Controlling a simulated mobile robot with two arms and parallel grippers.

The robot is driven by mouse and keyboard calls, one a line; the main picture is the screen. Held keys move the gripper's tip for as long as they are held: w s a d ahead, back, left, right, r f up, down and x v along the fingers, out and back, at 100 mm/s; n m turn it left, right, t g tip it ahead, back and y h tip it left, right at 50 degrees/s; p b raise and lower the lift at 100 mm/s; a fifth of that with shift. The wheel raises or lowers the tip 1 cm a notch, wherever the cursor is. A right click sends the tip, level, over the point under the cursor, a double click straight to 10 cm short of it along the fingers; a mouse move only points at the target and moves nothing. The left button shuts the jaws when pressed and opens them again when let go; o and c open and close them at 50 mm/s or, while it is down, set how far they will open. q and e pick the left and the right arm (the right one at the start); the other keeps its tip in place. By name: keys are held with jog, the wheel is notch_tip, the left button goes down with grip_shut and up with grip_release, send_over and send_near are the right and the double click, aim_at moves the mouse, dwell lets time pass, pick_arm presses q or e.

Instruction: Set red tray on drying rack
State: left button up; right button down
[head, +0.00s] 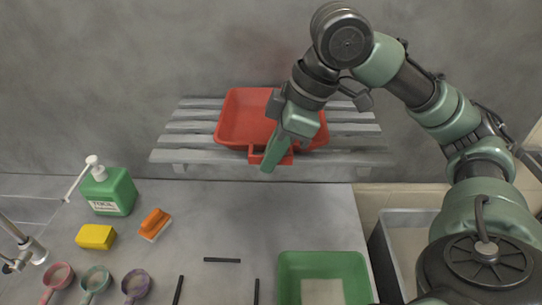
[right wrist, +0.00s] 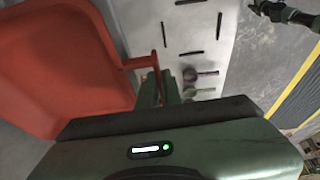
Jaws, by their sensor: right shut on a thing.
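The red tray (head: 240,115) is over the slats of the grey drying rack (head: 190,140) on the back wall. It looks level, but I cannot tell whether it rests on the slats or hangs just above them. My right gripper (head: 271,163) reaches in over the tray and is shut on the handle at its near side. In the right wrist view the tray (right wrist: 60,60) fills the left, with its handle (right wrist: 138,62) running to the fingers. A small dark green arm end, seemingly my left gripper (right wrist: 258,8), shows at the top right there; its jaws are unclear.
A grey bin (head: 385,265) stands right of the counter.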

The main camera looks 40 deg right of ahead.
jog(key=c, duration=2)
grip_release()
jog(key=shift+a+f, duration=0.1)
jog(key=o, duration=0.4)
jog(key=v, duration=1.2)
jog(key=shift+p, duration=0.45)
